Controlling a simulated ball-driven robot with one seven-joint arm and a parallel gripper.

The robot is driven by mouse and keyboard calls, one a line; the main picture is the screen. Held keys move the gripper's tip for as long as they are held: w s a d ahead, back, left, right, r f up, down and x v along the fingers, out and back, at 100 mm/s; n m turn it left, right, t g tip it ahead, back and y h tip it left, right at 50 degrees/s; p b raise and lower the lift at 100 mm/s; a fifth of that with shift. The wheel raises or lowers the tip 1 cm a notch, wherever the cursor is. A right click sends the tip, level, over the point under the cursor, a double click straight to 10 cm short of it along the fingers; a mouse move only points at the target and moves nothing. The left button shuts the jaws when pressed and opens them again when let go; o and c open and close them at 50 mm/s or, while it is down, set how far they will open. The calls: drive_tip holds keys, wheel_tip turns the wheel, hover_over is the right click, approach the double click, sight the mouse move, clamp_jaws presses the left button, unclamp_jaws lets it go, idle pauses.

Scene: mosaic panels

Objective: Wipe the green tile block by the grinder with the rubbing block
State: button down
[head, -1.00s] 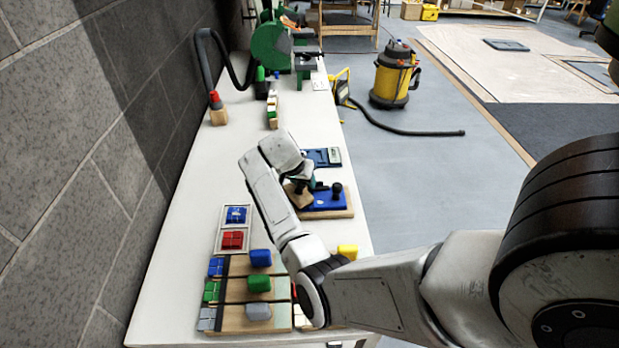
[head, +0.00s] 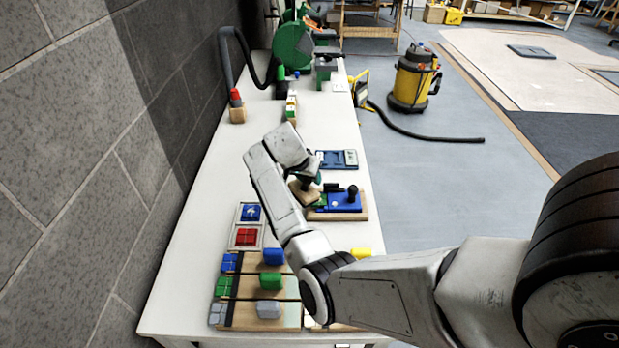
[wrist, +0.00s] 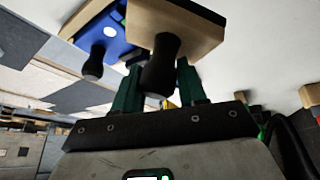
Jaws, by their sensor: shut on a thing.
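My gripper (wrist: 157,85) is shut on the dark handle of the rubbing block (wrist: 190,28), a pale wooden block. In the head view my gripper (head: 309,176) holds the rubbing block (head: 302,193) at the left end of a wooden board with a blue top (head: 345,201). I cannot tell whether block and board touch. The green grinder (head: 292,48) stands at the far end of the bench. My wrist hides part of the board.
A red-tipped wooden stand (head: 237,107) and a black hose (head: 228,50) are by the wall. Coloured blocks on a wooden rack (head: 243,312) are at the near end. A blue tray (head: 338,159) lies beyond the board.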

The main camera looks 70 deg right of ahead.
drive_tip(key=shift+r+p, duration=1.85)
drive_tip(key=shift+r, duration=0.7)
drive_tip(key=shift+r, duration=0.1)
drive_tip(key=shift+r+p, duration=0.65)
drive_tip(key=shift+r, duration=0.75)
